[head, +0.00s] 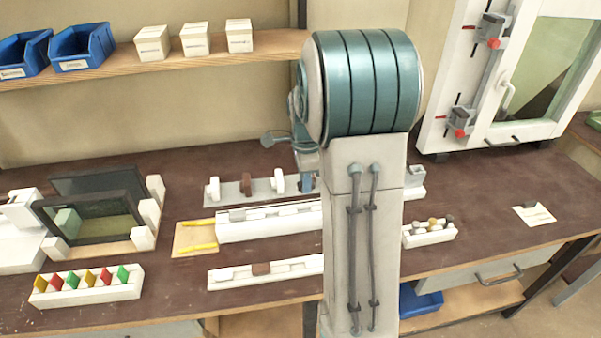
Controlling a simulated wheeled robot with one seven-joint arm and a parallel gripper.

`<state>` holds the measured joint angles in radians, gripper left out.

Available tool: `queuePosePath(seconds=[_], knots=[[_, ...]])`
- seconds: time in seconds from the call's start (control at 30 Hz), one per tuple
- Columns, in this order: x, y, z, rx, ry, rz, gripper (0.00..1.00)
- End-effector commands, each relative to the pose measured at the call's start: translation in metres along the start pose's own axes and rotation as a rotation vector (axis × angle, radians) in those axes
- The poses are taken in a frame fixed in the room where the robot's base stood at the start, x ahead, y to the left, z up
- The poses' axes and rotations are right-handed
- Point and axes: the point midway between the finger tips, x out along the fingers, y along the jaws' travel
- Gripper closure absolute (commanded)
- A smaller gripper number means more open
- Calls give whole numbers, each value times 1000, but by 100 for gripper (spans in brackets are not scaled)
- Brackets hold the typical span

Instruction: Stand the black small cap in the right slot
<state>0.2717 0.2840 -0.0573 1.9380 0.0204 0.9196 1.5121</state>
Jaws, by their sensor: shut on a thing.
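My gripper (306,178) shows only in part at the left edge of my arm, low over the grey strip at the back of the bench. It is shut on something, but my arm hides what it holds. I cannot make out the black small cap for certain. The grey strip (230,193) carries white and brown upright pieces, and its right end is behind my arm. A long white slotted block (270,228) lies in front of it. A second white block (232,281) lies nearer, with a brown piece (261,268) on it. I cannot tell which part is the right slot.
A white rack (85,291) of coloured tabs stands front left, with a dark framed panel (95,220) behind it. A small white tray of knobs (430,236) stands right of my arm. A card (536,217) with a dark piece lies farther right, with free bench around it.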

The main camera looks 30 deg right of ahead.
Motion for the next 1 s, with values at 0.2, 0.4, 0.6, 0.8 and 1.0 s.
queuePosePath(seconds=[0.2, 0.4, 0.6, 0.8, 1.0], knots=[[15, 0, 2, -5, 0, 0, 100], [35, 0, 1, -3, 0, 1, 100], [54, 0, 1, -2, 0, 1, 100], [62, 0, 0, 0, 0, 0, 100], [62, 0, 0, 0, 0, 0, 100]])
